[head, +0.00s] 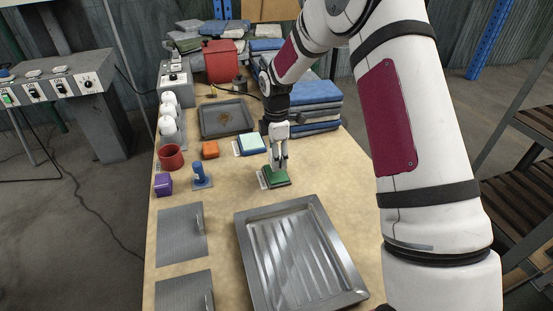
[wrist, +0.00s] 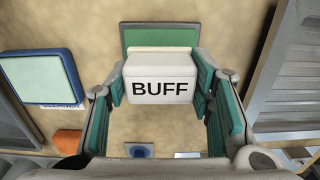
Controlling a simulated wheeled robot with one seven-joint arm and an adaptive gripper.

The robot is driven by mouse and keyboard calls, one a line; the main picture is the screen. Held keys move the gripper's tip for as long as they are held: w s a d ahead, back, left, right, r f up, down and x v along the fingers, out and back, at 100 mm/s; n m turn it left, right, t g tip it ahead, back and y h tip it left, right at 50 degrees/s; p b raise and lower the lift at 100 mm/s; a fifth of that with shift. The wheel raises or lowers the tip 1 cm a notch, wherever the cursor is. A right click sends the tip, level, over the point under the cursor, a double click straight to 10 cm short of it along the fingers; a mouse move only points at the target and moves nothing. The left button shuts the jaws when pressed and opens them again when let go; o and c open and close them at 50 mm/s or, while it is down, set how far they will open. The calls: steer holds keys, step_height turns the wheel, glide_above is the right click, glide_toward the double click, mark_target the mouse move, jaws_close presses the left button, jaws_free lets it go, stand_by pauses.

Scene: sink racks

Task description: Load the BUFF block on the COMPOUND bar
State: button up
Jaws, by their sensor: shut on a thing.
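My gripper (head: 279,160) is shut on the pale BUFF block (wrist: 160,80), gripping it by two opposite sides. Its black BUFF lettering faces the wrist camera. In the head view the block is hard to make out between the fingers. A green bar (head: 276,178) lies on the bench directly below my fingertips, with a pale label at its left edge. In the wrist view the green bar (wrist: 160,34) shows past the block, which hides part of it. I cannot read its label. Whether block and bar touch is unclear.
A pale-blue pad (head: 251,144) with a label lies just beyond, and an orange block (head: 210,149) is left of it. A blue stamp-like piece (head: 200,176), purple block (head: 163,184) and red cup (head: 171,157) stand left. A metal tray (head: 243,245) lies nearer.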

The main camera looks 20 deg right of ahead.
steer(key=shift+r+p, duration=0.7)
steer(key=shift+r, duration=1.15)
steer(key=s+r+m+p, duration=0.2)
steer(key=s+m+p, duration=0.1)
steer(key=s+m, duration=0.5)
steer(key=s+r+m+p, duration=0.3)
steer(key=s+m+p, duration=0.1)
steer(key=s+m, duration=0.4)
steer(key=shift+s+m, duration=0.35)
steer(key=shift+m, duration=0.65)
